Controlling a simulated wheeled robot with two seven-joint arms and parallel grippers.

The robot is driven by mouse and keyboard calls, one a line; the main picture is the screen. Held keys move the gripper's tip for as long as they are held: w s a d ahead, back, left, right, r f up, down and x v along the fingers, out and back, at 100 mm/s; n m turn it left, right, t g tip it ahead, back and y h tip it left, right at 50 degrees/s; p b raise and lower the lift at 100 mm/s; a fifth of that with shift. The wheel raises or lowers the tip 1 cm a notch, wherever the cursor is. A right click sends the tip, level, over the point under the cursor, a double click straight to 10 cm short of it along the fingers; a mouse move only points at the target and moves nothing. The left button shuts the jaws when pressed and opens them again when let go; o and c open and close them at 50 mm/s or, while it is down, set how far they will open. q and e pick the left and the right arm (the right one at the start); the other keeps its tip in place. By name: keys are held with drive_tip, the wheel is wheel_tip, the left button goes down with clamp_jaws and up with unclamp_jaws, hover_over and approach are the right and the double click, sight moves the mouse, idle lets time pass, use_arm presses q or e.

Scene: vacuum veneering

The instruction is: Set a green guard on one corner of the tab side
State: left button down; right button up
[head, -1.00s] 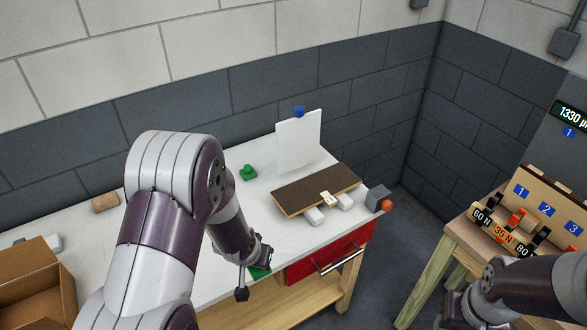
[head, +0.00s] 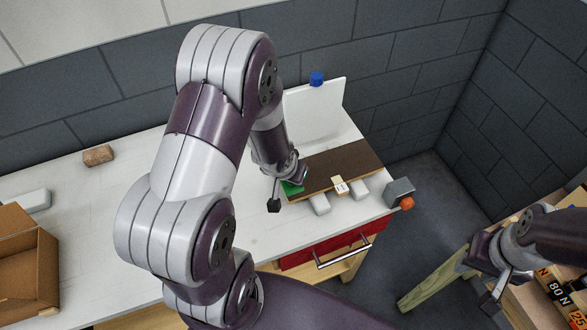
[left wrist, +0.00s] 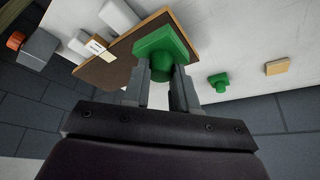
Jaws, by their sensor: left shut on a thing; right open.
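The brown board (head: 345,162) lies raised on white blocks on the table, with a pale tab (head: 340,186) on its near edge. My left gripper (head: 286,190) is shut on a green guard (head: 293,188) at the board's near left corner. In the left wrist view the held guard (left wrist: 160,48) overlaps the corner of the board (left wrist: 112,62); whether it is seated cannot be told. A second green guard (left wrist: 218,80) stands on the table, hidden behind my arm in the head view. My right gripper (head: 490,285) is open, away at the right.
A white panel (head: 318,108) with a blue knob (head: 317,79) stands behind the board. A grey block with an orange knob (head: 399,193) sits at the table's right end. A cardboard box (head: 28,262) is at left. A weight rack (head: 560,290) stands at right.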

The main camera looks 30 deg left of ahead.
sight(292, 187)
use_arm(q)
drive_tip(key=shift+s+r, duration=0.1)
drive_tip(key=shift+s, duration=0.1)
drive_tip(key=shift+w+f, duration=0.25)
drive_tip(key=shift+f, duration=0.05)
drive_tip(key=shift+b+x, duration=0.8)
drive_tip(key=shift+x, duration=0.4)
drive_tip(key=f+b, duration=0.2)
drive_tip(key=shift+s+f+b, duration=0.25)
drive_tip(key=shift+s+b, duration=0.05)
drive_tip(key=shift+f, duration=0.3)
drive_tip(key=shift+w+f+b, duration=0.2)
drive_tip(key=shift+w+b, duration=0.1)
use_arm(e)
drive_tip(key=f, duration=0.3)
drive_tip(key=w+f, duration=0.1)
drive_tip(key=f, duration=0.1)
use_arm(q)
drive_tip(key=shift+s+r, duration=0.1)
drive_tip(key=shift+s, duration=0.05)
use_arm(e)
drive_tip(key=shift+s, duration=0.15)
